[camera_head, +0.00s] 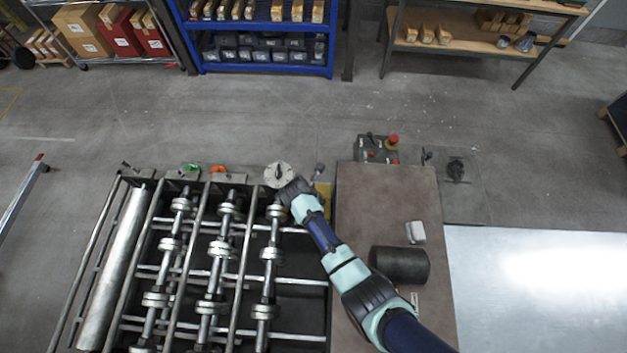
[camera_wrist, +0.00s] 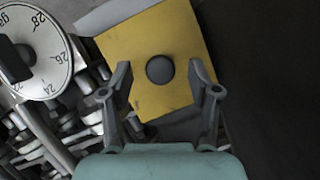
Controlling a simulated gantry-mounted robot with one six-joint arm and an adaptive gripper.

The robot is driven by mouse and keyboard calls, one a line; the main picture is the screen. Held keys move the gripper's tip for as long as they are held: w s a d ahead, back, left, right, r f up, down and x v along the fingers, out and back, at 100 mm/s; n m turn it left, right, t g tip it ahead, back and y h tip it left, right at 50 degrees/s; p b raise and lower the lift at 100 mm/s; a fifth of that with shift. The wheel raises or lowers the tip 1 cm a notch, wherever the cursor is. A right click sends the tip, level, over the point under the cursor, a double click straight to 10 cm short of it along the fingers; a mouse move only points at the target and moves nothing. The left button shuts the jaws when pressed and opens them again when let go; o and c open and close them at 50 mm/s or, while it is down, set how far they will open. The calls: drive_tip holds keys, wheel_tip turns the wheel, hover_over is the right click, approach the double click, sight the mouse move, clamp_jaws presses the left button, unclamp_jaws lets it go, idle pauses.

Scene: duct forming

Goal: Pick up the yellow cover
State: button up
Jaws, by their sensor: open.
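The yellow cover (camera_wrist: 170,45) is a flat plate with a round dark knob (camera_wrist: 160,69) in its middle, seen in the wrist view. In the head view only a part of the yellow cover (camera_head: 324,192) shows beside my arm, between the roller machine and the brown table top. My gripper (camera_wrist: 160,80) is open over the cover, with one finger on each side of the knob. I cannot tell whether the fingers touch the plate. In the head view my gripper (camera_head: 290,190) is largely hidden by my wrist.
A round white dial (camera_wrist: 36,52) with numbers stands left of the cover. The roller machine (camera_head: 205,260) fills the left. On the brown table (camera_head: 390,200) are a dark cylinder (camera_head: 400,264) and a small white block (camera_head: 416,232). A control box with a red button (camera_head: 393,140) stands behind.

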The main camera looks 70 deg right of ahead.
drive_tip(key=shift+b+x, duration=0.65)
drive_tip(key=shift+x, duration=0.55)
drive_tip(key=shift+a+r, duration=0.1)
drive_tip(key=shift+r, duration=0.05)
clamp_jaws()
